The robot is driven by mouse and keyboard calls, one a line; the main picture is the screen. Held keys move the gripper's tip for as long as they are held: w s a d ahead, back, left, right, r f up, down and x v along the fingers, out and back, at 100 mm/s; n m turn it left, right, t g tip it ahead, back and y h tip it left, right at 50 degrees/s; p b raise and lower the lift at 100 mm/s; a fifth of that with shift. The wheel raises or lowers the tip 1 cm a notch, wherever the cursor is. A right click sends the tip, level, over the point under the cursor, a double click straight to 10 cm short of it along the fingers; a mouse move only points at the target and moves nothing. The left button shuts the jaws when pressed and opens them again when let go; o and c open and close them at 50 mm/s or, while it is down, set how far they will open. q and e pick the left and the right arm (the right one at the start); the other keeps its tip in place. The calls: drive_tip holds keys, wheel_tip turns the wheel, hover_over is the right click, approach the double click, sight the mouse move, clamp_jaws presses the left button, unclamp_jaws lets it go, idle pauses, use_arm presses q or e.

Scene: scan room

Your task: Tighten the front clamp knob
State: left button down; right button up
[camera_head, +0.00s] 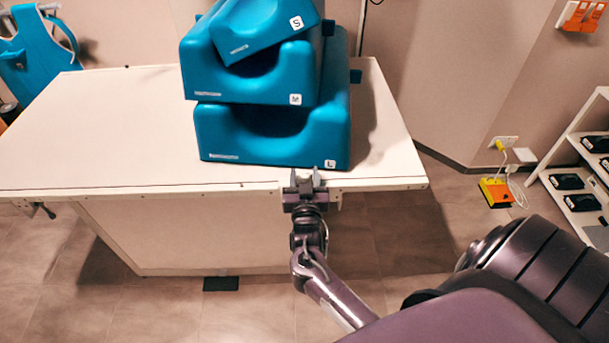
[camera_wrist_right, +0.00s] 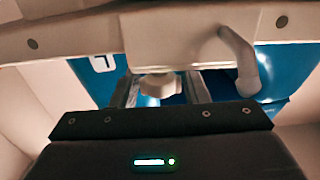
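My right gripper (camera_head: 305,178) is at the front edge of the white table, its two fingers apart and pointing toward the edge. In the right wrist view a small pale knob (camera_wrist_right: 160,85) sits below the pale rail (camera_wrist_right: 90,38), between the two grey fingers. Gaps appear between the knob and the fingers, so the gripper looks open around it, not shut on it. A pale curved lever (camera_wrist_right: 242,68) hangs from the rail, right of the knob. My left gripper is not in view.
Stacked blue coils (camera_head: 270,140) stand on the white table (camera_head: 110,130) just behind my right gripper. A dark handle (camera_head: 45,211) sticks out at the table's left front. A yellow-orange box (camera_head: 496,193) lies on the floor near a white shelf (camera_head: 570,128) at right.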

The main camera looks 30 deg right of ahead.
drive_tip(key=shift+o, duration=0.3)
drive_tip(key=shift+s+a+f, duration=0.1)
drive_tip(key=shift+s+a, duration=0.25)
drive_tip(key=shift+s, duration=0.05)
drive_tip(key=b+v, duration=0.1)
drive_tip(key=v, duration=0.5)
drive_tip(key=shift+s+b, duration=0.3)
drive_tip(key=shift+s, duration=0.1)
drive_tip(key=shift+a, duration=0.15)
